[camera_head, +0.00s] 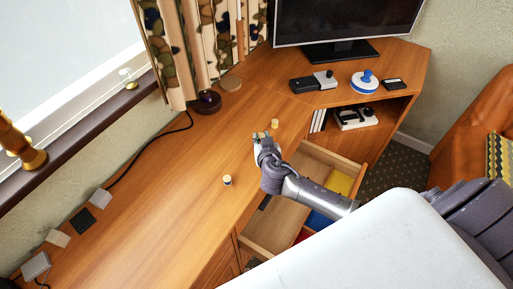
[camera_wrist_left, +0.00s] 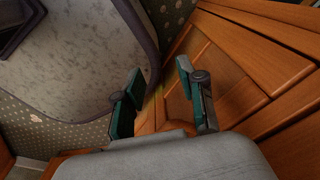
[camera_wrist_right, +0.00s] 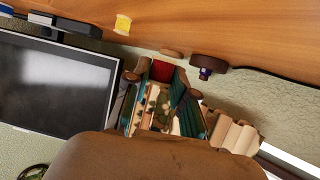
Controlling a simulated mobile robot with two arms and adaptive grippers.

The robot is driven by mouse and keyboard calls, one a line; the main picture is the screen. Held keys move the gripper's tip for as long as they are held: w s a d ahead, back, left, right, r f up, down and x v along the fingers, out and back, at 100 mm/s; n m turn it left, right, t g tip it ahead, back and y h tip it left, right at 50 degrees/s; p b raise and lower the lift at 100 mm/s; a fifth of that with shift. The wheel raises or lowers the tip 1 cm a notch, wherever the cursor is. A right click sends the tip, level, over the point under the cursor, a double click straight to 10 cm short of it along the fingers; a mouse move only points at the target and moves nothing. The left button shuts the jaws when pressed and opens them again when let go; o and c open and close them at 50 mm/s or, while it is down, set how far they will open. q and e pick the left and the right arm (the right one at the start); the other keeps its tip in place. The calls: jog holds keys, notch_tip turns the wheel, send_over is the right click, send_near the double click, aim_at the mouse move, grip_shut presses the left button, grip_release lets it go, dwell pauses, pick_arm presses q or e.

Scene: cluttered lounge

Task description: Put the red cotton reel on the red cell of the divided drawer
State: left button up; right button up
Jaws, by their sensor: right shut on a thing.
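My right gripper (camera_head: 262,138) is above the desk near the open drawer. In the right wrist view its fingers (camera_wrist_right: 160,80) are shut on the red cotton reel (camera_wrist_right: 162,70), whose red side shows between the tips. The divided drawer (camera_head: 267,246) stands open below the desk edge, partly hidden by my right arm. Its yellow cell (camera_head: 340,183), blue cell (camera_head: 318,221) and a bit of its red cell (camera_head: 303,235) show. My left gripper (camera_wrist_left: 160,95) is open and empty, in front of wooden panels in the left wrist view.
A yellow reel (camera_head: 275,123) stands on the desk (camera_head: 170,200) just beyond my right gripper; another reel (camera_head: 227,180) stands to the left. A monitor (camera_head: 340,22), a black box (camera_head: 304,85) and a blue-white object (camera_head: 364,82) are at the back. The desk's middle is mostly clear.

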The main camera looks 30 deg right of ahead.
jog(key=shift+w+a+f, duration=0.1)
jog(key=shift+a+f, duration=0.45)
jog(key=shift+a, duration=0.3)
jog(key=shift+a+f, duration=0.1)
jog(key=shift+f, duration=1.75)
jog(key=shift+f+b, duration=0.25)
jog(key=shift+b, duration=0.05)
jog(key=o, duration=0.8)
jog(key=shift+o, duration=0.2)
jog(key=shift+r, duration=0.1)
